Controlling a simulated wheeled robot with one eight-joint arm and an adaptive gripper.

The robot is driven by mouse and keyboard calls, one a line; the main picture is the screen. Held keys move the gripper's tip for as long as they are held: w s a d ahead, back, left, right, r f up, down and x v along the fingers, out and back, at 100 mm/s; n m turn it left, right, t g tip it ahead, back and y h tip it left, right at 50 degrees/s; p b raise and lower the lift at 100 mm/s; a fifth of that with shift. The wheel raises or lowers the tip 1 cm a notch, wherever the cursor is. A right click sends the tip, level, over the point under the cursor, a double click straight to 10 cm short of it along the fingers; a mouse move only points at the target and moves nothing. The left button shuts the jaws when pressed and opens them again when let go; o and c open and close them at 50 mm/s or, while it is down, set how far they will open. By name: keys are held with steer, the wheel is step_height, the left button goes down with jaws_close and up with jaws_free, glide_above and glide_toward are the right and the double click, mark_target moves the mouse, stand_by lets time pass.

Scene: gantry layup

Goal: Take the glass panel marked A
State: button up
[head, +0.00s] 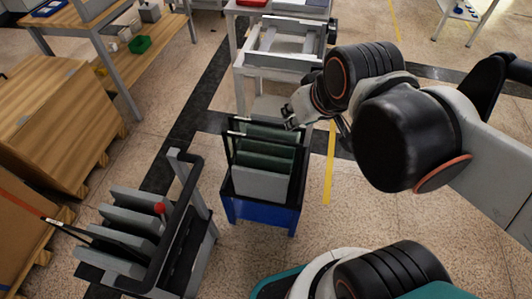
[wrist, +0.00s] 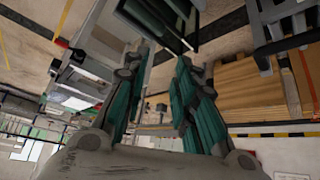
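Several upright panels, dark green and pale grey, stand in a dark-framed rack on a blue base (head: 262,212) in the middle of the head view. A green glass panel (head: 264,153) shows behind the pale front panel (head: 259,183). No letter A is readable, so I cannot tell which panel is marked A. My gripper (head: 291,122) is at the rack's upper right, partly hidden by my arm. In the wrist view my gripper (wrist: 163,58) has its two teal-padded fingers spread, with nothing held between them. Dark green panel edges (wrist: 155,20) show beyond the fingertips.
A second rack with grey panels (head: 130,220) and a red knob (head: 159,208) stands at lower left. A white table with a metal frame (head: 281,45) stands behind the panel rack. A wooden crate (head: 55,120) and workbench (head: 150,55) are left. Floor right of the rack is clear.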

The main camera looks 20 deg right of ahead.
steer(key=w+n+g+p, duration=0.1)
steer(key=w+n, duration=0.1)
steer(key=w, duration=0.5)
steer(key=n+g+y+p, duration=0.1)
steer(key=n+g+y, duration=0.25)
steer(key=n, duration=0.55)
glide_above(262, 134)
steer(key=d, duration=0.2)
steer(key=f, duration=2.7)
steer(key=shift+s+d+f, duration=0.1)
steer(key=shift+s+f, duration=0.15)
steer(key=shift+f, duration=0.15)
steer(key=shift+a+b+x, duration=0.15)
steer(key=shift+b+x, duration=0.5)
steer(key=shift+x, duration=0.65)
steer(key=shift+a+b+x, duration=0.1)
steer(key=shift+b+x, duration=0.55)
steer(key=shift+x, duration=0.7)
steer(key=shift+s+f, duration=0.15)
steer(key=shift+f, duration=0.05)
jaws_close()
